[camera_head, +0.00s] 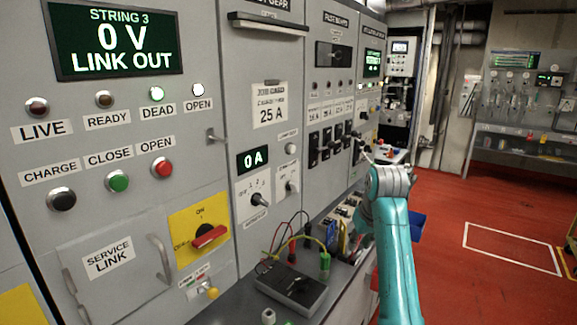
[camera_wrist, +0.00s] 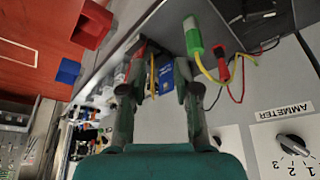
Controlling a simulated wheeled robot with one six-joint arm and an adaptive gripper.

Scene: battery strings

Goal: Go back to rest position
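My gripper (camera_wrist: 160,75) shows in the wrist view with its two dark fingers apart and nothing held between them. Its teal body fills the bottom of that view. In the head view my teal arm rises at the right of the cabinets, and the gripper's fingertips cannot be made out there. The String 3 display (camera_head: 115,43) reads 0 V, LINK OUT. The yellow-backed red rotary switch (camera_head: 209,236) and the service link door (camera_head: 108,257) are on the near cabinet.
A ledge below the cabinets holds a black box (camera_head: 290,291) and leads with a green plug (camera_head: 324,262); a green plug (camera_wrist: 193,36) is close to the fingers in the wrist view. The ammeter knob (camera_wrist: 291,141) is at right. Red floor (camera_head: 460,215) is open at right.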

